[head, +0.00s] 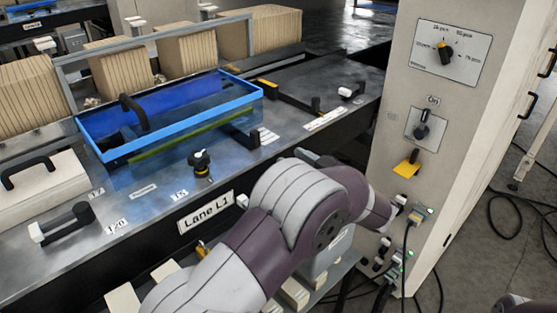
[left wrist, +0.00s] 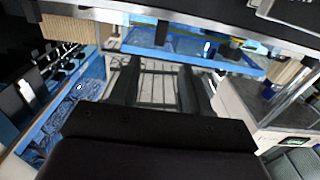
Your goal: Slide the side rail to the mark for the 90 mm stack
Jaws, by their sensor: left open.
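The lane marked Lane L1 has a grey metal deck (head: 240,165) with small printed number labels, among them a 120 label (head: 116,227). A long dark bar (head: 290,97) lies on the deck right of the blue-framed cover, with a dark knob (head: 316,104) at its near end. I cannot tell for sure which part is the side rail, and no 90 label is readable. My left arm crosses in front of the lane, and its gripper fingers are not distinguishable in the head view. In the left wrist view my left gripper (left wrist: 158,78) is open, with nothing between its fingers.
A clear cover with a blue frame (head: 110,152) stands on the deck. A black knob (head: 201,164) and a black handle (head: 66,222) stand nearer. Several kraft stacks (head: 190,58) stand behind. A cabinet (head: 405,120) with dials and cables closes off the right side.

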